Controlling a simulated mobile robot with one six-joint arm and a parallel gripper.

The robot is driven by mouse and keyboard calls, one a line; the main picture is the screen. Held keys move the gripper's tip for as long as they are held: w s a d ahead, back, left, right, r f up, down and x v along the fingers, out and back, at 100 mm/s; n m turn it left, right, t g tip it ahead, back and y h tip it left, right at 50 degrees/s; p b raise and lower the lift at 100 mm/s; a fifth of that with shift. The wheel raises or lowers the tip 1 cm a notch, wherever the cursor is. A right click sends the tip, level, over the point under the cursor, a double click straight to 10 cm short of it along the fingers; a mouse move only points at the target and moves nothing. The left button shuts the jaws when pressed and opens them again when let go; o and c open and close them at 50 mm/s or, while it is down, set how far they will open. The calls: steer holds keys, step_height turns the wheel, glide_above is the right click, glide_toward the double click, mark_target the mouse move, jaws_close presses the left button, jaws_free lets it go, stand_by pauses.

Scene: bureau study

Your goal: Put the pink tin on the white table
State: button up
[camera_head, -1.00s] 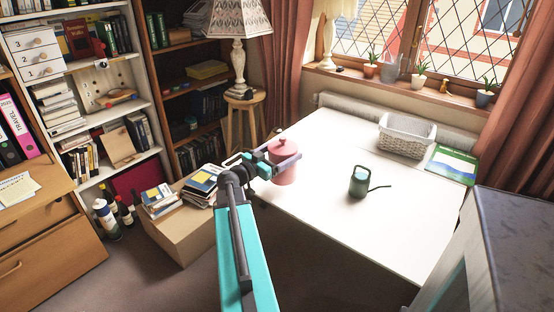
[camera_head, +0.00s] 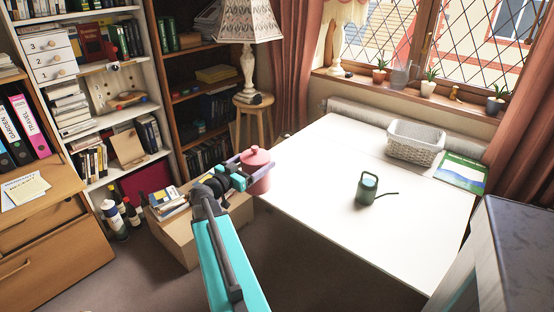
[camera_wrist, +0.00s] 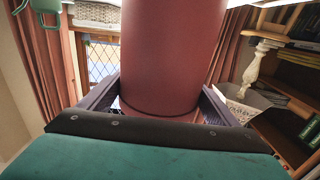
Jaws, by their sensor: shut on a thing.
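The pink tin (camera_head: 256,172) has a lid with a round knob. My gripper (camera_head: 257,168) is shut on it and holds it upright at the left edge of the white table (camera_head: 318,210) in the head view. Whether the tin is over the tabletop or just beside it is hard to tell. In the wrist view the tin (camera_wrist: 172,55) fills the middle, between the two dark fingers. Its far end is cut off by the frame's top.
A green watering can (camera_head: 367,188) stands mid-table. A white basket (camera_head: 415,143) and a green-blue book (camera_head: 460,172) lie at the back right. A cardboard box with books (camera_head: 170,203) stands left of the table. The table's front and left areas are clear.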

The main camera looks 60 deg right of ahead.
steer(key=w+a+f+n+t, duration=0.1)
steer(key=w+a+n+t, duration=0.25)
steer(key=w+a, duration=0.9)
steer(key=w+a+f+n+t, duration=0.15)
steer(key=w+a+t, duration=0.25)
steer(key=w+a, duration=0.85)
steer(key=a+f+n+t+y, duration=0.1)
steer(key=a+n+t+y, duration=0.2)
steer(key=a, duration=3.3)
steer(key=n+t, duration=0.2)
steer(key=t, duration=0.2)
steer(key=shift+w+a, duration=0.15)
steer(key=shift+w, duration=0.25)
steer(key=shift+f+t, duration=0.1)
steer(key=shift+t, duration=0.15)
